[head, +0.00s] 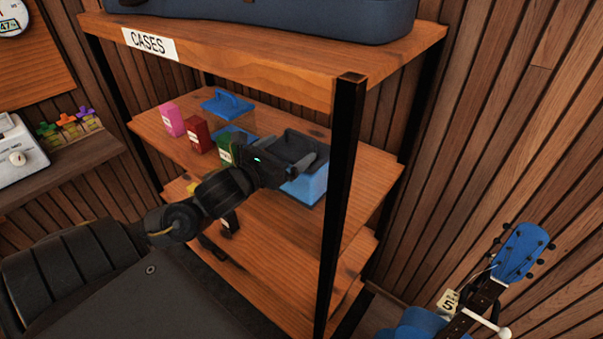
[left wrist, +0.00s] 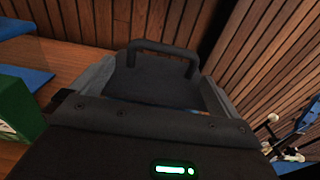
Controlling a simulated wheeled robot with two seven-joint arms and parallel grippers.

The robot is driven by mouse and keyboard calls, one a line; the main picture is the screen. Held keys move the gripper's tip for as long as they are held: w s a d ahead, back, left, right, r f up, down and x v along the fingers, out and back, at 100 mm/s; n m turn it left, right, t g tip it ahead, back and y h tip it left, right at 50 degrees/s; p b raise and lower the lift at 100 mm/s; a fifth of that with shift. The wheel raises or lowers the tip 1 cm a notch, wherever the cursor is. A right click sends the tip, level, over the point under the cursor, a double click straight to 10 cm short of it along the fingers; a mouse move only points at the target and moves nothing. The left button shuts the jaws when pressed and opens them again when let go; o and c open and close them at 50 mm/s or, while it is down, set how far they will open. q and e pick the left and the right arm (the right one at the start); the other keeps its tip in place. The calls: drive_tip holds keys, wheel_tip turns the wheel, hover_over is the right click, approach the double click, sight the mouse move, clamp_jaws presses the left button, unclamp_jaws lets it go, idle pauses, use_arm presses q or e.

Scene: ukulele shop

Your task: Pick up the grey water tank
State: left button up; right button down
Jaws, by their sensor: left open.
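The grey water tank (head: 312,187) has a dark grey lid with a handle and a clear, blue-looking body. It stands on the middle shelf, close behind the front right post. In the left wrist view its grey lid (left wrist: 155,78) and upright handle fill the space ahead. My left gripper (head: 297,164) is open at the tank, its fingers to either side of the lid. In the left wrist view the open gripper (left wrist: 158,88) shows both fingers flanking the lid. Whether they touch the tank cannot be told. The gripper body hides part of the tank. My right gripper is out of view.
A blue-lidded tank (head: 227,104) stands behind left on the same shelf. Pink (head: 171,119), red (head: 197,134) and green (head: 226,150) boxes stand left of my gripper. The black post (head: 343,190) is close on the right. A top shelf (head: 270,62) overhangs. A blue ukulele (head: 518,252) is lower right.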

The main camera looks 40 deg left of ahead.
sight(301, 137)
use_arm(q)
drive_tip(key=shift+w+r+p, duration=0.15)
drive_tip(key=shift+w+p, duration=0.1)
drive_tip(key=shift+p, duration=0.05)
drive_tip(key=w+p, duration=0.2)
drive_tip(key=w, duration=0.2)
drive_tip(key=shift+w+d+r, duration=0.1)
drive_tip(key=shift+w+r, duration=0.05)
drive_tip(key=shift+w, duration=0.1)
drive_tip(key=shift+w+f, duration=0.2)
drive_tip(key=shift+c, duration=0.4)
drive_tip(key=c, duration=1.7)
drive_tip(key=shift+o, duration=0.2)
drive_tip(key=shift+r, duration=0.2)
